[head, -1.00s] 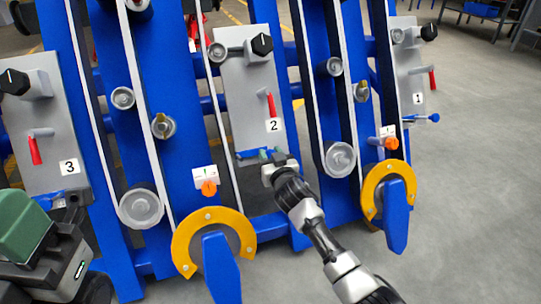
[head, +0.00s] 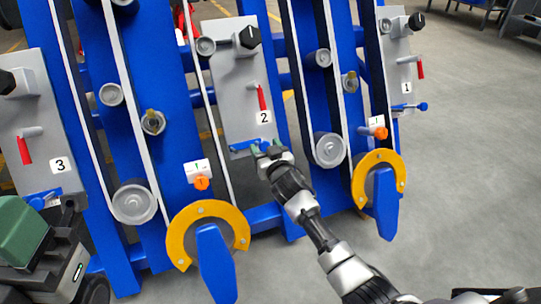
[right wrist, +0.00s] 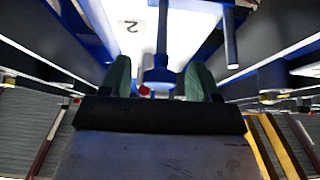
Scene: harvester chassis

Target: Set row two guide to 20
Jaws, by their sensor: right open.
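The row two panel (head: 229,95) is a grey plate marked 2. It has a black knob (head: 250,37) at the top, a red-gripped lever (head: 262,97) and a blue handle (head: 241,148) low down. My right gripper (head: 267,150) is open at the low edge of this panel, by the blue handle. In the right wrist view a blue stem with a crosspiece (right wrist: 160,75) stands between my green fingertips (right wrist: 160,82), with a small red ball beside it. I cannot tell whether the fingers touch it. My left gripper (head: 35,245) seems to show partly, large and green-grey, at lower left.
Panel 3 (head: 35,110) stands at left and panel 1 (head: 401,70) at right, with similar controls. Blue uprights with rollers and yellow arcs (head: 185,235) flank panel 2. An orange knob (head: 202,183) with a small gauge sits on the left upright.

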